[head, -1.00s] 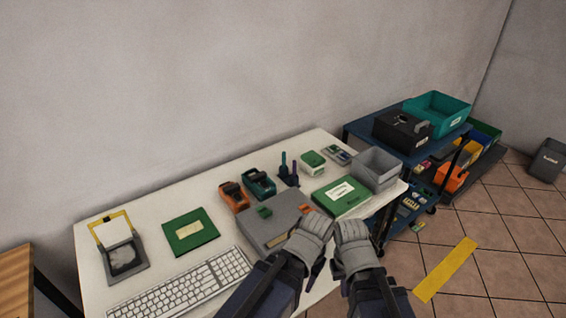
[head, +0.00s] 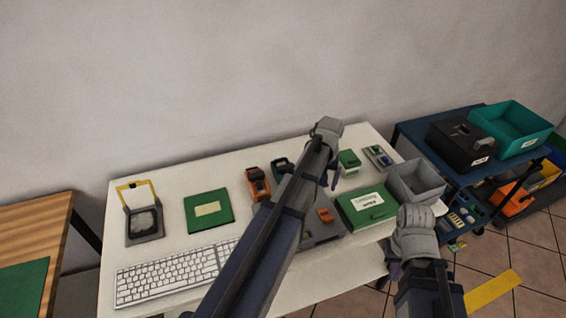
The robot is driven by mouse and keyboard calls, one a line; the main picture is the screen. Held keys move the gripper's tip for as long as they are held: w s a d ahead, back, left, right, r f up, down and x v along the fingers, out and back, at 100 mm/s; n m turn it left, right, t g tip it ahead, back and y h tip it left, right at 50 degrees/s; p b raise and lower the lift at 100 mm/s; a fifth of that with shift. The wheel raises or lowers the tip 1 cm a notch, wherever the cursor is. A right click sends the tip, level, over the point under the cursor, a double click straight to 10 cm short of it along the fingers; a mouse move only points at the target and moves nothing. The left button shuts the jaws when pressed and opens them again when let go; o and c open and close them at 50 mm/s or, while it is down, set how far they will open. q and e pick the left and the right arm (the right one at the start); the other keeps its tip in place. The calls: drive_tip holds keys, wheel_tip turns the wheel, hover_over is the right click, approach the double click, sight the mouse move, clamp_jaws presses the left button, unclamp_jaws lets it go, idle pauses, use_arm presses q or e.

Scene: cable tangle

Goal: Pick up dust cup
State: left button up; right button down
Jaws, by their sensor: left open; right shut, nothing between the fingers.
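I cannot tell for sure which thing is the dust cup. A grey tray (head: 144,222) with a pale fluffy fill and a raised yellow-framed lid stands at the table's left end, and may be it. My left gripper (head: 334,172) is open, reaching over the back of the table near the small green box (head: 349,162). Its forearm hides part of the table, including much of the grey case (head: 322,232). My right gripper (head: 394,271) is shut and empty at the front right edge, below the open grey bin (head: 417,181).
A white keyboard (head: 170,275) and a green book-like box (head: 208,210) lie on the left half. A green labelled case (head: 367,207) lies right. A blue cart (head: 408,137) stands beyond.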

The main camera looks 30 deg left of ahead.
use_arm(q)
drive_tip(key=w+a+r+n+p, duration=0.1)
drive_tip(key=w+a+n, duration=0.15)
drive_tip(key=a, duration=0.35)
drive_tip(key=w+a+r+n, duration=0.1)
drive_tip(key=w+a, duration=0.3)
drive_tip(key=a, duration=0.2)
drive_tip(key=n, duration=0.2)
approach(282, 159)
drive_tip(key=s, duration=0.3)
drive_tip(key=shift+w+d+f+b, duration=0.1)
drive_tip(key=shift+f+b, duration=0.4)
drive_tip(key=shift+f, duration=0.2)
drive_tip(key=shift+w+d+f+b, duration=0.1)
drive_tip(key=shift+d+f+b, duration=0.05)
drive_tip(key=shift+f+b, duration=0.45)
drive_tip(key=shift+f, duration=0.2)
wheel_tip(282, 159, down, 5)
drive_tip(key=b, duration=0.5)
drive_tip(key=shift+w+d, duration=0.15)
drive_tip(key=c, duration=1.4)
drive_tip(key=shift+c, duration=0.2)
